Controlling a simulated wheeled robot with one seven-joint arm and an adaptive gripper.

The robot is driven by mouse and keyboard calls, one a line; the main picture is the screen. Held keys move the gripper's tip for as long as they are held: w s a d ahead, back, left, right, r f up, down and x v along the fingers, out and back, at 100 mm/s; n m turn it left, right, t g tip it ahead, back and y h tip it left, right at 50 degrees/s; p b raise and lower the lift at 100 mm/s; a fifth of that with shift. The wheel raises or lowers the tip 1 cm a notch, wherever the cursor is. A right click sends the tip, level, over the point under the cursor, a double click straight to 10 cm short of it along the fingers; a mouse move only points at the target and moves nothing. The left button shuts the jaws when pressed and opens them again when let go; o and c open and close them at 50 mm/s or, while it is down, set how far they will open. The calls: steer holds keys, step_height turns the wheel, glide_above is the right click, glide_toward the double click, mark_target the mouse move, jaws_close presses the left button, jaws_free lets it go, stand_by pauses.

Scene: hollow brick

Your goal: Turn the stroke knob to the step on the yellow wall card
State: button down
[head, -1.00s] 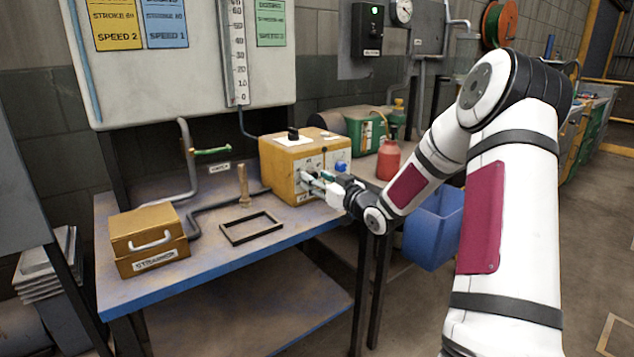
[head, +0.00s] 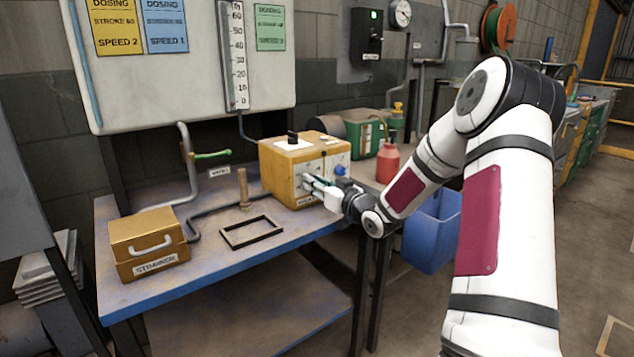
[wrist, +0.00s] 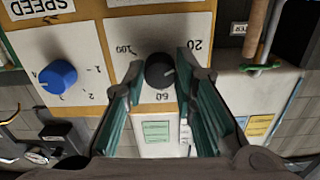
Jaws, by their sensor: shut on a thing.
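The yellow wall card (head: 117,27) in the head view reads dosing, stroke 60, speed 2. The black stroke knob (wrist: 160,72) is on the front of the yellow box (head: 278,176). In the wrist view the dial around it shows 100, 20 and 60, appearing turned over. A pale mark shows on the knob's right part; its exact step is hard to tell. My gripper (wrist: 160,68) is shut on the stroke knob, one green finger on each side. In the head view my gripper (head: 312,184) hides the knob.
A blue speed knob (wrist: 58,77) sits beside the stroke dial. A black knob (head: 292,137) stands on the box top. Blue (head: 165,25) and green (head: 270,27) cards hang nearby. A strainer box (head: 150,243), black frame (head: 251,232) and red bottle (head: 388,163) stand around.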

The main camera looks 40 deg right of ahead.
steer(key=m+p, duration=0.5)
steer(key=shift+s+r+m+p, duration=0.1)
steer(key=shift+r+m+p, duration=0.05)
steer(key=shift+m+p, duration=0.25)
steer(key=m+p, duration=0.4)
steer(key=m, duration=0.1)
steer(key=m+p, duration=0.3)
steer(key=m, duration=0.3)
steer(key=shift+a+m, duration=0.1)
steer(key=shift+m, duration=0.3)
steer(key=m, duration=0.5)
steer(key=shift+p, duration=0.3)
steer(key=shift+m, duration=0.3)
steer(key=c, duration=1.3)
jaws_free()
